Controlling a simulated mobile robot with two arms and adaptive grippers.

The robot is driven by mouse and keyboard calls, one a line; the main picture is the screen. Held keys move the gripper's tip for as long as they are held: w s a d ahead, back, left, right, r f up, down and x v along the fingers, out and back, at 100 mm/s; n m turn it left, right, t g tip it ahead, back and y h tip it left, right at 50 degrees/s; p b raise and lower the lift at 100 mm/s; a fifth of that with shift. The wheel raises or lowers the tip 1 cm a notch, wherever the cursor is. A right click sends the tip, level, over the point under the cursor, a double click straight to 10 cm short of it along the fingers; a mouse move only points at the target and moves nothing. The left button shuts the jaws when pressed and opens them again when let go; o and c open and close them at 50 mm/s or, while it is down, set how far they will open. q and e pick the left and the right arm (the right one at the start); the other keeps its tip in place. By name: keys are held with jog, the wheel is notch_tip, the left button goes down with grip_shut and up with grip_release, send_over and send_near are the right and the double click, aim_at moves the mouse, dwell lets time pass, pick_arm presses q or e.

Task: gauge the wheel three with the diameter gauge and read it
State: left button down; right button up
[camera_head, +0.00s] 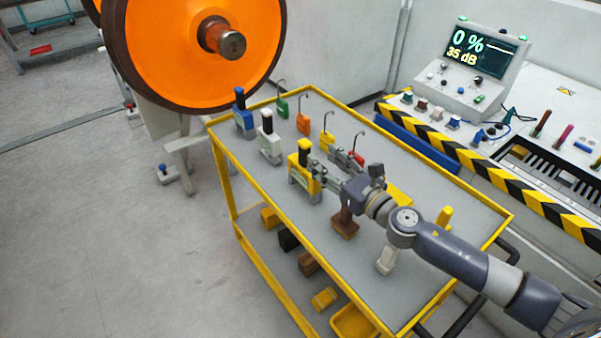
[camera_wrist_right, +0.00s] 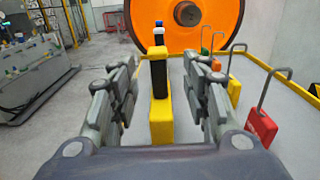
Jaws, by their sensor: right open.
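A yellow tool with a black upright handle (camera_head: 300,178) stands on the cart's grey top. It also shows in the right wrist view (camera_wrist_right: 161,118). My right gripper (camera_head: 318,174) is at this tool, its open fingers on either side of it in the right wrist view (camera_wrist_right: 163,78); contact cannot be told. A white tool (camera_head: 269,148) and a blue tool (camera_head: 243,119), both with handles, stand beyond it. Which one is the diameter gauge cannot be told. A large orange wheel (camera_head: 170,50) stands behind the cart; its axle end (camera_head: 232,44) has a mark like a 2. My left gripper is out of view.
Green (camera_head: 282,106), orange (camera_head: 303,124) and red (camera_head: 354,158) hooked tools stand along the cart's right side. Brown (camera_head: 345,222) and white (camera_head: 387,260) pieces stand nearer. A console with a display (camera_head: 480,50) is at the right. Floor left of the cart is clear.

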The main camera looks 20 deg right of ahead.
aim_at(308, 149)
jog(key=x, duration=0.3)
jog(key=shift+r+p, duration=0.15)
jog(key=shift+p, duration=0.15)
jog(key=shift+w+a, duration=0.15)
jog(key=shift+w, duration=0.05)
jog(key=x, duration=0.3)
jog(key=p+x, duration=0.1)
jog(key=shift+w+a+f, duration=0.2)
jog(key=shift+w+f, duration=0.1)
jog(key=shift+f, duration=0.1)
jog(key=shift+w+f, duration=0.1)
jog(key=shift+w, duration=0.05)
jog(key=shift+c, duration=1.4)
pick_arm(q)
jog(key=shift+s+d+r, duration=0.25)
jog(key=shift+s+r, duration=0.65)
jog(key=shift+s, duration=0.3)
pick_arm(e)
grip_shut()
